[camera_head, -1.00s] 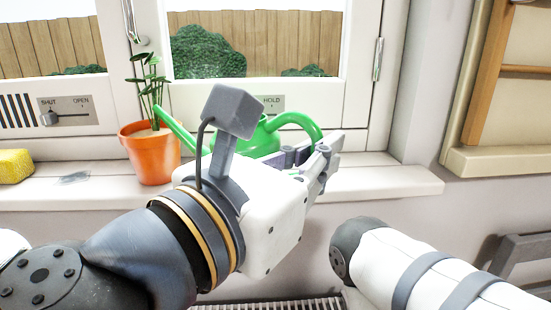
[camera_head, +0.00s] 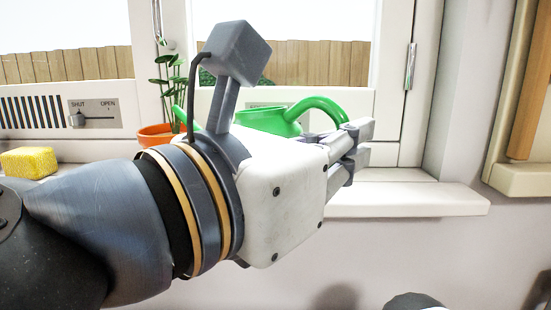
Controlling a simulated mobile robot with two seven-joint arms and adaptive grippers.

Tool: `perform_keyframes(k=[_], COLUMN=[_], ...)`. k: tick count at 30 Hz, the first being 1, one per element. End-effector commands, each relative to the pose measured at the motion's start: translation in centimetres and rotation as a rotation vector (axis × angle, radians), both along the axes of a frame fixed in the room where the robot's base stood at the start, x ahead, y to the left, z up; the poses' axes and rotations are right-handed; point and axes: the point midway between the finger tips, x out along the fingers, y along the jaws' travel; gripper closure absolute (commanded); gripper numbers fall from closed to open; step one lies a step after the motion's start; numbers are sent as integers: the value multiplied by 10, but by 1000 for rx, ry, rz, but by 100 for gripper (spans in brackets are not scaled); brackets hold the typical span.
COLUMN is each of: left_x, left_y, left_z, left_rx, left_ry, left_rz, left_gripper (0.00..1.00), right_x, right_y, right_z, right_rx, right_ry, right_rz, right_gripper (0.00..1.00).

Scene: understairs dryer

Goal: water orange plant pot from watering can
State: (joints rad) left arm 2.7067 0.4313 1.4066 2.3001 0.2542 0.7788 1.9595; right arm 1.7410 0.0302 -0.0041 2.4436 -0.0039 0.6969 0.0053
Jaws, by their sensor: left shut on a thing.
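The orange plant pot (camera_head: 153,134) stands on the window sill, with a leafy green plant (camera_head: 172,80) in it. My left wrist hides most of the pot. The green watering can (camera_head: 272,122) is right of the pot, its spout (camera_head: 180,117) pointing left and up beside the plant's stems. My left gripper (camera_head: 358,143) is shut on the lower end of the can's handle (camera_head: 325,103). My gripper body covers the can's lower part, so I cannot tell whether it touches the sill. My right gripper is out of view.
A yellow sponge (camera_head: 29,162) lies on the sill at the left. A slider plate (camera_head: 95,113) marked SHUT and OPEN is on the window frame behind. The sill's right end (camera_head: 420,195) is clear. A wooden-framed board (camera_head: 525,100) hangs on the right wall.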

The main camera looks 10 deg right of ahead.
Motion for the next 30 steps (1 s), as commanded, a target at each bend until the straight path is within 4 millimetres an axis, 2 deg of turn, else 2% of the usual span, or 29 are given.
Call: perform_keyframes(k=[30], left_x=[0], left_y=[0], left_z=[24], left_rx=[-65], left_ry=[60], left_rz=[2], left_gripper=[100], right_x=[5], right_y=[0], right_z=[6], right_rx=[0], right_ry=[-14], right_rz=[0], right_gripper=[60])
